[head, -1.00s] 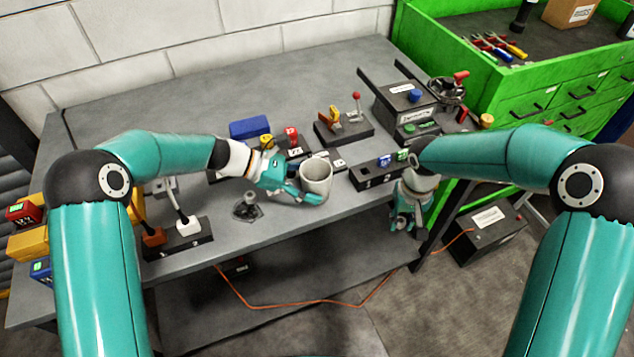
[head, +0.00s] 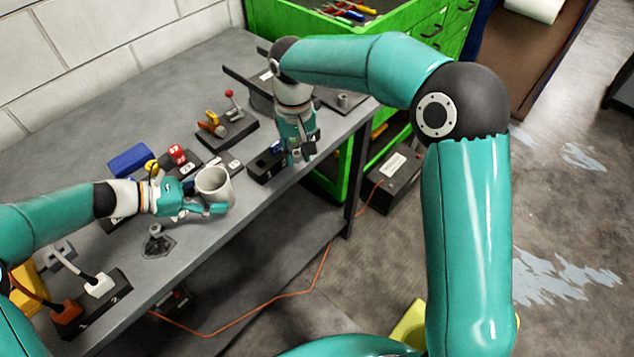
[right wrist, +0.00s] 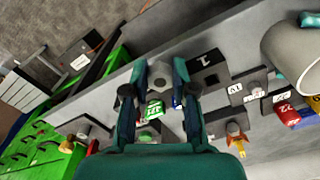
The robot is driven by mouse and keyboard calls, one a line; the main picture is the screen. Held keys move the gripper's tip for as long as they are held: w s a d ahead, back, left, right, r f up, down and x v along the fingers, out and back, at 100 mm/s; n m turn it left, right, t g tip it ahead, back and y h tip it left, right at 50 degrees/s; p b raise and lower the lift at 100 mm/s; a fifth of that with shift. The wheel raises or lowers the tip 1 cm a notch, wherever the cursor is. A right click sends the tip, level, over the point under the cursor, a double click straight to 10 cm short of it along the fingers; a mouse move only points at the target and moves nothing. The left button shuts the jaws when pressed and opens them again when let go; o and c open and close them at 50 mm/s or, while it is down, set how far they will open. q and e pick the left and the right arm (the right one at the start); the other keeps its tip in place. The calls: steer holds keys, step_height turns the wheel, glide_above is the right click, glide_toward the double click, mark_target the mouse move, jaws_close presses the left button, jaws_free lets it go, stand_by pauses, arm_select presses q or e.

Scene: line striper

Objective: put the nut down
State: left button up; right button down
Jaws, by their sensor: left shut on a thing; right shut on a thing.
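My right gripper (head: 298,155) points down near the front edge of the bench (head: 170,80), just right of the black block numbered 1 (head: 264,168). My left gripper (head: 205,208) is shut on a grey-white mug (head: 214,186) on the left part of the bench.
A small stud (head: 343,99) stands on a dark plate at the bench's right end, beside the green drawer cabinet (head: 330,185). A lever base (head: 228,133), a blue block (head: 130,160) and a switch box (head: 95,305) stand on the bench. An orange cable (head: 312,275) lies below.

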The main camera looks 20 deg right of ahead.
steer(key=w+a+r+n, duration=0.1)
steer(key=w+a+r, duration=0.1)
steer(key=a+r, duration=0.85)
steer(key=n, duration=0.2)
glide_toward(208, 170)
steer(key=s+r, duration=0.2)
steer(key=s, duration=0.2)
steer(key=shift+w+d+f, duration=0.1)
steer(key=shift+f, duration=1.95)
steer(key=shift+w+d+f, duration=0.1)
steer(key=shift+f, duration=1.95)
steer(key=c, duration=0.9)
jaws_free()
steer(key=shift+o, duration=0.2)
steer(key=shift+r, duration=0.15)
